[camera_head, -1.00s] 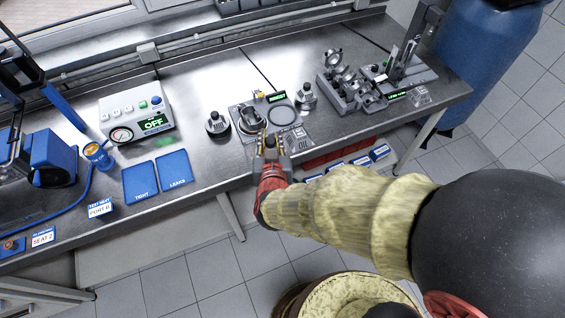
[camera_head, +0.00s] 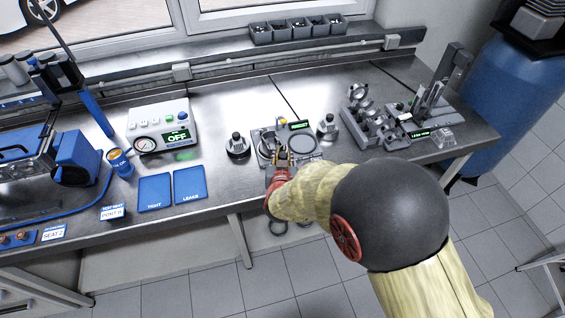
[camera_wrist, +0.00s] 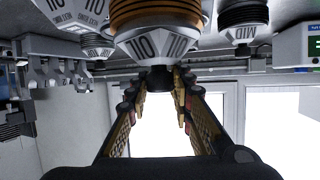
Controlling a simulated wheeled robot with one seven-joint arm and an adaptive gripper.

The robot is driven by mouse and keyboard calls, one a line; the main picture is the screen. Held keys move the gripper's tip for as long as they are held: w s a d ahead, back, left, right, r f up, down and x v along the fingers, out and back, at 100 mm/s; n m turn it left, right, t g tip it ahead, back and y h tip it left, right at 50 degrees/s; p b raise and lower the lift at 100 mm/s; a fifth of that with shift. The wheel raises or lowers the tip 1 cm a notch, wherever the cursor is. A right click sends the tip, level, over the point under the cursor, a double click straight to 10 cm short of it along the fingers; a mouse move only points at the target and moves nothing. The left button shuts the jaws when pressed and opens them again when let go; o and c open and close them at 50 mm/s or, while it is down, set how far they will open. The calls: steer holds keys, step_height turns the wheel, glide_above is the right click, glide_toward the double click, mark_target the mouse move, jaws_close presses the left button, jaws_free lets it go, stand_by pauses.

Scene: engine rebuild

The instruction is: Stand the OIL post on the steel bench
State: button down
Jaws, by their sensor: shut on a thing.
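My gripper (camera_head: 283,160) is shut on the OIL post (camera_wrist: 155,42) by its dark top knob. The wrist view is upside down; there the post is grey with bronze rings and OIL lettering, and it looks upright. In the head view my gripper and arm hide most of the post. It is over the front of a dark plate (camera_head: 272,128) with a green display, on the steel bench (camera_head: 225,102). I cannot tell whether the post touches anything below. The MID post (camera_wrist: 243,30), with a dark knob, stands to its left in the head view (camera_head: 237,147).
Another knobbed post (camera_head: 327,127) stands right of the plate. Grey fixtures (camera_head: 372,122) fill the bench's right part. Blue TIGHT (camera_head: 155,192) and LEAKS (camera_head: 189,185) mats, a tester box (camera_head: 160,125) and an orange-topped cup (camera_head: 120,162) lie left. Bare steel shows behind the plate.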

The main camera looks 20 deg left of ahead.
steer(key=shift+w+a+f, duration=0.2)
steer(key=shift+w+f, duration=0.35)
steer(key=shift+f, duration=0.1)
steer(key=shift+f+b, duration=0.4)
steer(key=shift+f, duration=1.1)
steer(key=shift+f, duration=0.15)
steer(key=c, duration=1.6)
jaws_free()
steer(key=shift+f, duration=0.1)
steer(key=shift+c, duration=0.2)
steer(key=shift+o, duration=0.4)
